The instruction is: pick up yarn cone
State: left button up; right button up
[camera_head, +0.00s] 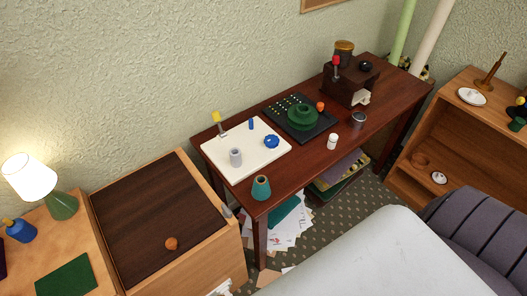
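A teal cone with a brownish top (261,188), which looks like the yarn cone, stands upright at the near left corner of the dark wooden table (296,178). It is just in front of a white board (216,160) and appears clear of it. Nothing covers the cone. Neither of my grippers shows in the head view.
The board holds a grey cylinder (235,157) and a blue round object (271,142). A white bottle (332,141) and a black tray (289,106) are further right. A wooden cabinet (238,240) stands left; a pale rounded surface (390,258) fills the lower right.

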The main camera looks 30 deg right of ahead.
aim_at(261, 192)
jog(key=z, duration=0.95)
